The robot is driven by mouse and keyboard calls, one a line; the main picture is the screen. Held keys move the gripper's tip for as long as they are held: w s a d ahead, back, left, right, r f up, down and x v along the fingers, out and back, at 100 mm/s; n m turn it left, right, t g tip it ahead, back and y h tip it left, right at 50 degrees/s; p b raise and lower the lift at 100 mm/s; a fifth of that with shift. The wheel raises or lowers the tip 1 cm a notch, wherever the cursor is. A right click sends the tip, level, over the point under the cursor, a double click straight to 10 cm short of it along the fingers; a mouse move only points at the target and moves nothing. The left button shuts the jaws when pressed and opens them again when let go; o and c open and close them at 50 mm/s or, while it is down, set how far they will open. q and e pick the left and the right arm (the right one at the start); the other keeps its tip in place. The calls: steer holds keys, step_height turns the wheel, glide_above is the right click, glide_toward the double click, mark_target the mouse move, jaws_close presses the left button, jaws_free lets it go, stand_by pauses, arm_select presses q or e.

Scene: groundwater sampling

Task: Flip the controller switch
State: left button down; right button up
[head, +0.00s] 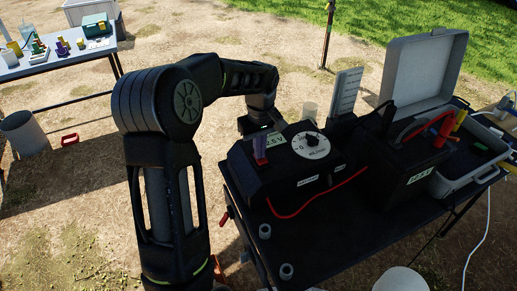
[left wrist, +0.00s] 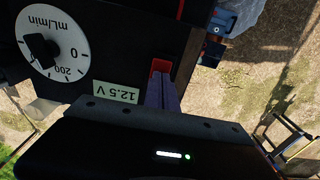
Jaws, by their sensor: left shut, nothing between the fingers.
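The black controller box (head: 290,175) stands on the dark table, with a white flow dial (head: 312,145) and a 12.5 V label on its face. Its red switch (left wrist: 160,67) shows in the left wrist view beside the 12.5 V label (left wrist: 116,92). My left gripper (head: 260,148) is in front of the box's left part, its purplish fingers shut and empty. In the left wrist view the fingertips (left wrist: 161,84) overlap the lower edge of the switch; I cannot tell whether they touch it. The fingers partly hide the switch. My right gripper is not in view.
A black battery box (head: 405,180) with red cables stands right of the controller. An open grey case (head: 425,68) is behind it. A red wire (head: 320,197) runs across the controller's front. A side table (head: 60,60) with bottles is at upper left.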

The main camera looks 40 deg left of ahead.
mark_target(263, 160)
arm_select(q)
steer(key=shift+s+d+f, duration=0.25)
steer(key=shift+d+f, duration=0.1)
steer(key=shift+d, duration=0.1)
steer(key=r+p, duration=0.1)
steer(key=r, duration=0.1)
steer(key=r+p, duration=0.2)
steer(key=shift+w+a+r, duration=0.2)
steer(key=shift+r, duration=0.15)
step_height(263, 160, up, 10)
steer(key=shift+b, duration=0.35)
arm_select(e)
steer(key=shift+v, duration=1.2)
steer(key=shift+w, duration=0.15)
arm_select(q)
steer(key=shift+s+d+t+y+b, duration=0.15)
steer(key=shift+d+t+y+b, duration=0.05)
steer(key=shift+d+y+b, duration=0.25)
steer(key=shift+s+d+t+y+b, duration=0.2)
steer(key=shift+d+y+b, duration=0.15)
steer(key=shift+d+b, duration=0.15)
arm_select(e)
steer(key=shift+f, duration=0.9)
